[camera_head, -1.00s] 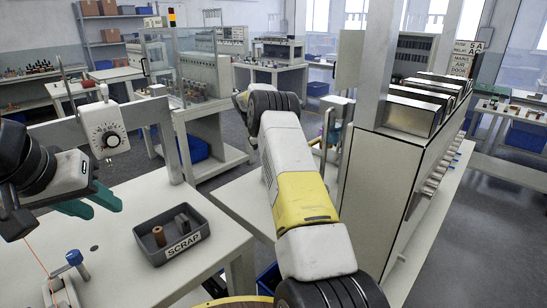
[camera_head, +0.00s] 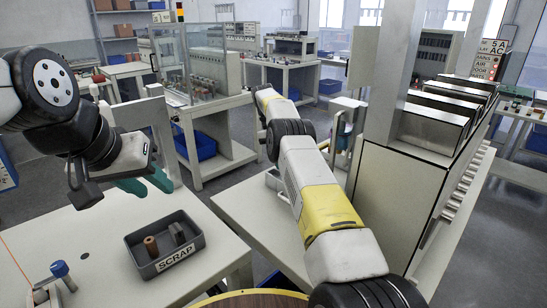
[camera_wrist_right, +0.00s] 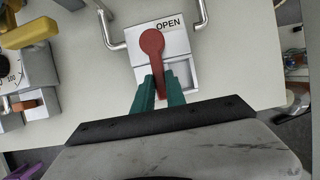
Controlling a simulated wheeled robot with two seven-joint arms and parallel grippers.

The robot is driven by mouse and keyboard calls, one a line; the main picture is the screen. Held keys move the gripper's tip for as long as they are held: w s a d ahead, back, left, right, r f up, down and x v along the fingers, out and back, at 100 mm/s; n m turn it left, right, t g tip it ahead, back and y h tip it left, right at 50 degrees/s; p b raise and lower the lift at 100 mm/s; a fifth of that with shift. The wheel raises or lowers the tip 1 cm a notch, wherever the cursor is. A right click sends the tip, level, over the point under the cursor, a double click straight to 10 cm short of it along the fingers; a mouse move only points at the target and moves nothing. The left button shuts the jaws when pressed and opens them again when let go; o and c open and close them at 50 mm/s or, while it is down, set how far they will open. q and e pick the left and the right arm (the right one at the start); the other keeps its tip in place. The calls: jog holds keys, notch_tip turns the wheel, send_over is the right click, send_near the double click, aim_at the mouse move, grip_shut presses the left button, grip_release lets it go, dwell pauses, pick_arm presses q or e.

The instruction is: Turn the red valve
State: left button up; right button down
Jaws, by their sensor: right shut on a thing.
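The red valve (camera_wrist_right: 152,45) shows in the right wrist view, a red lever with a round head on a pale plate marked OPEN, its handle pointing down toward my gripper. My right gripper (camera_wrist_right: 158,88) has its green fingers on both sides of the lower handle and is shut on it. In the head view the valve and the right gripper are hidden; only my right arm shows. My left gripper (camera_head: 146,184) is over the left table, its green fingertips apart and empty, far from the valve.
A grey SCRAP bin (camera_head: 163,268) with small pieces stands on the left table. A blue-topped part (camera_head: 61,270) is at its front left. A large grey cabinet (camera_head: 395,205) stands right of my right arm. In the wrist view, metal pipes (camera_wrist_right: 107,28) flank the valve plate, with a dial (camera_wrist_right: 14,72) at left.

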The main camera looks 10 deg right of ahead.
dwell(0.4)
jog(key=c, duration=1.4)
grip_release()
jog(key=shift+o, duration=0.2)
jog(key=shift+r, duration=0.15)
